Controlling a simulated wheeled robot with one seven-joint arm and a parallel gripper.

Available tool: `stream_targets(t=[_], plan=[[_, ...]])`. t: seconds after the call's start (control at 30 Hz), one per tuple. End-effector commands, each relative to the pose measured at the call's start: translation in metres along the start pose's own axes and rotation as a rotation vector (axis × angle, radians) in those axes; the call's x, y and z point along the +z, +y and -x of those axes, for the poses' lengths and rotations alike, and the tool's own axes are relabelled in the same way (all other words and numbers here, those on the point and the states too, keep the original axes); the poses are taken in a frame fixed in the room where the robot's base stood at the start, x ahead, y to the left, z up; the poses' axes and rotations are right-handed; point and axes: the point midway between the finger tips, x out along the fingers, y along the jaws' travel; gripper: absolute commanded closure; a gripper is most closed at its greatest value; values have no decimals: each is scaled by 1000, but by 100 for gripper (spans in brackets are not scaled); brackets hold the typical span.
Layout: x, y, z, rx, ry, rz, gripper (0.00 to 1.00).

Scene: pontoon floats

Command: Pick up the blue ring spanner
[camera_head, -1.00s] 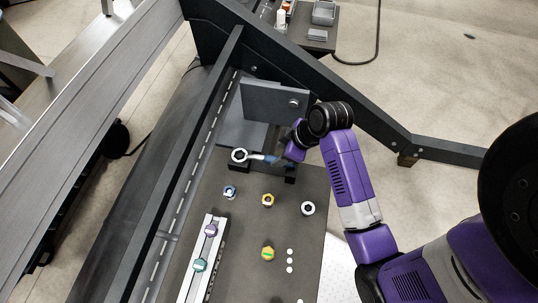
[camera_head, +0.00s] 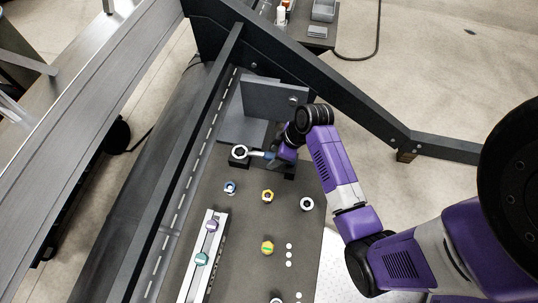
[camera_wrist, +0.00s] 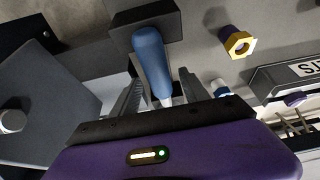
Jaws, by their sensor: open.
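The blue ring spanner (camera_head: 257,154) lies across two dark rests on the grey work plate in the head view, with its silver ring end at the left and its blue handle toward the right. My gripper (camera_head: 272,157) is at the handle, its fingers partly hidden by the wrist. In the wrist view the blue handle (camera_wrist: 151,62) runs down between the two open fingers of my gripper (camera_wrist: 160,97). The silver shaft goes on below it, and the ring end is hidden there by the gripper body. I cannot tell whether a finger touches the handle.
A grey upright bracket (camera_head: 275,101) stands just behind the spanner. A yellow-collared fitting (camera_head: 267,196), a blue-white fitting (camera_head: 230,188) and a white ring (camera_head: 307,204) are in front. A rail (camera_head: 192,273) with purple and teal knobs lies at the lower left.

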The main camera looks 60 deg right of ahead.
Motion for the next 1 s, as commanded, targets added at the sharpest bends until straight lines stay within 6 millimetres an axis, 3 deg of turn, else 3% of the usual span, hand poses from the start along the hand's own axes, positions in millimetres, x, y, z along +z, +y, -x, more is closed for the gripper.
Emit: stream_targets(t=[0.17,0.43,1.0], plan=[[0,0,0,1,0,0,49],[0,0,0,0,0,0,100],[0,0,0,0,0,1,100]])
